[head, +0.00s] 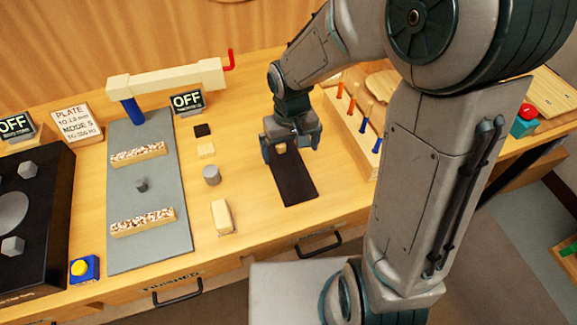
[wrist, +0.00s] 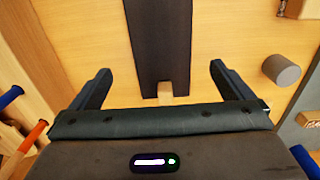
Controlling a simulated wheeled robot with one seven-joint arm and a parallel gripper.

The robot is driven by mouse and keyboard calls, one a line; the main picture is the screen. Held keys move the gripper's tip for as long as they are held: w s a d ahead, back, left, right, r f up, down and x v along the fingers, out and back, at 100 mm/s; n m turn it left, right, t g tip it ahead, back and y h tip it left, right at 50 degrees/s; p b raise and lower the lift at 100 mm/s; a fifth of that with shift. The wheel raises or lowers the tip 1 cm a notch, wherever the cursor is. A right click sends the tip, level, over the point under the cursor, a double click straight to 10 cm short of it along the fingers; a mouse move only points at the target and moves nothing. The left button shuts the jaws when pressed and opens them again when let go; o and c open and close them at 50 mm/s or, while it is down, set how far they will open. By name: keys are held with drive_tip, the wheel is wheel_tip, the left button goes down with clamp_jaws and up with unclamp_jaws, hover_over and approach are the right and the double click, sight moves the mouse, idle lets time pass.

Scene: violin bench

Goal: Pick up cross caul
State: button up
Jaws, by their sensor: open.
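No part is labelled as the cross caul, so I cannot tell for certain which piece it is. A small pale wooden block (head: 281,148) sits at the far end of a flat dark strip (head: 293,185) on the bench. My gripper (head: 290,147) is open above that end, pointing down. In the wrist view, the block (wrist: 166,90) and the end of the strip (wrist: 163,45) lie between my spread fingers, apart from both. The palm hides part of the block's far side.
Left of my gripper stand a grey cylinder (head: 211,174), a pale block (head: 221,216) and a small wooden block (head: 206,150). A grey plate (head: 150,195) carries two speckled strips. A tool rack (head: 345,130) stands close on the right. Bare bench lies around the dark strip.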

sight(289, 170)
drive_tip(key=shift+a+f, duration=0.15)
drive_tip(key=shift+f, duration=3.6)
drive_tip(key=c, duration=1)
